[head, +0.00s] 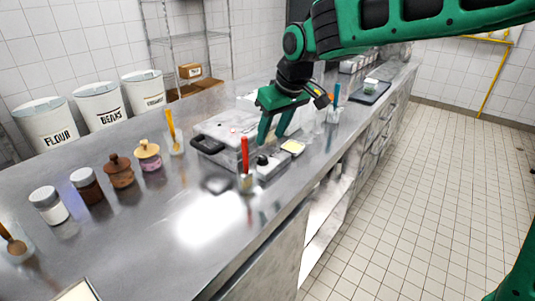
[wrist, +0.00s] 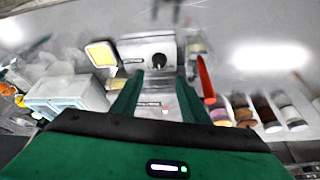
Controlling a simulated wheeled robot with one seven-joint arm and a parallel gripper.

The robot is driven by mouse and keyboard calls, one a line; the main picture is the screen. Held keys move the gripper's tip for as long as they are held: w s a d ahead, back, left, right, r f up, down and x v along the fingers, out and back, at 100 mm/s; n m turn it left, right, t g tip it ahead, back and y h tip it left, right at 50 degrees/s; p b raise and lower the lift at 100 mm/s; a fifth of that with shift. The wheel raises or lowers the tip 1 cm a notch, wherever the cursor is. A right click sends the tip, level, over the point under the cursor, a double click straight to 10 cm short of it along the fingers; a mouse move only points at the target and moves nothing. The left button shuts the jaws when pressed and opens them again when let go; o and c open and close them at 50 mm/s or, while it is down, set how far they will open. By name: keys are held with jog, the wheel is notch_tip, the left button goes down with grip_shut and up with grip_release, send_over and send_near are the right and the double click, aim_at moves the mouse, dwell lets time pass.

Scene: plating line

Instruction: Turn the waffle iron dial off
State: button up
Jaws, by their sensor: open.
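The waffle iron (head: 222,131) is a pale metal appliance on the steel counter, with a black handle at its left. Its black round dial (head: 262,160) sits on a small metal block at the front. In the wrist view the dial (wrist: 159,61) shows on the silver panel (wrist: 135,49), just beyond my fingertips. My gripper (head: 273,140) is open and empty, pointing down over the appliance, with its two green fingers apart. In the wrist view my gripper (wrist: 160,80) has the dial roughly centred between its fingers, which look clear of it. The dial's exact setting is too small to read.
A red-handled utensil (head: 245,153) stands in a container left of the dial; it also shows close to a finger (wrist: 205,80). A yellow square item (head: 293,147) lies to the right. Several jars (head: 120,171) line the counter at left.

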aim_at(263, 158)
jog(key=x, duration=0.9)
jog(key=shift+d+f, duration=0.1)
jog(key=shift+f, duration=0.05)
